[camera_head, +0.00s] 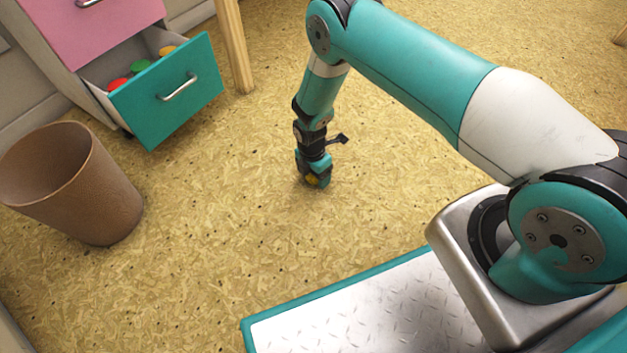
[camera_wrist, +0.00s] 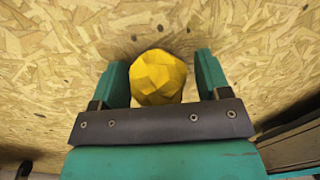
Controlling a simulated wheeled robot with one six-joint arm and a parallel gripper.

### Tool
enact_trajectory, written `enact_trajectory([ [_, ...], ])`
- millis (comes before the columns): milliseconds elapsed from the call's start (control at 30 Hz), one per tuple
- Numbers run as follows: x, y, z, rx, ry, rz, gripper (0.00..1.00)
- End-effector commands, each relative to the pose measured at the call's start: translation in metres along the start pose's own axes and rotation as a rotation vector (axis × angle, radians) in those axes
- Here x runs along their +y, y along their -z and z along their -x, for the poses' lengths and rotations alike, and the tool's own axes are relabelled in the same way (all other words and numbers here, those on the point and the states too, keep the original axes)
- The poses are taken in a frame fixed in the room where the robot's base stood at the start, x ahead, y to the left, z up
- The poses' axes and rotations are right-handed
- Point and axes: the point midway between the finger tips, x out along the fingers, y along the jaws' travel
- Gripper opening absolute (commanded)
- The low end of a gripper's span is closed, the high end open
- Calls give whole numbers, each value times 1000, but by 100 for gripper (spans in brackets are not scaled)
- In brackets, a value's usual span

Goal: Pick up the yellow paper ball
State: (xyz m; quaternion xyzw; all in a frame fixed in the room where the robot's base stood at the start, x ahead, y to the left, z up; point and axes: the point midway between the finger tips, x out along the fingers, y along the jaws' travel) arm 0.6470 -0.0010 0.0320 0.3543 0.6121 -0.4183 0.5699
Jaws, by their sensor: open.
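The yellow paper ball (camera_wrist: 158,77) lies on the floor between the two teal fingers of my gripper (camera_wrist: 162,82) in the wrist view. It looks crumpled and faceted. A narrow gap shows on each side of it, wider on the right, so the fingers stand open around it. In the head view my gripper (camera_head: 313,181) points straight down at floor level, and a little of the yellow ball (camera_head: 312,180) shows between its fingers. The rest of the ball is hidden there by the fingers.
A brown waste bin (camera_head: 112,205) stands at the left. Behind it is a cabinet with a pink drawer (camera_head: 95,25) and an open teal drawer (camera_head: 170,95) holding red, green and yellow round items. A wooden leg (camera_head: 235,45) stands beside it. The floor around my gripper is clear.

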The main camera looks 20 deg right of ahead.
Motion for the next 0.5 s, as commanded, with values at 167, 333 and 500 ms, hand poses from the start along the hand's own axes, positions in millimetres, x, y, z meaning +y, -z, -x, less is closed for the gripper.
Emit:
enact_trajectory([
  [167, 0, 0, -4, 0, -1, 0, 70],
  [333, 0, 0, -4, 0, -1, 0, 49],
  [500, 0, 0, -4, 0, -1, 0, 33],
])
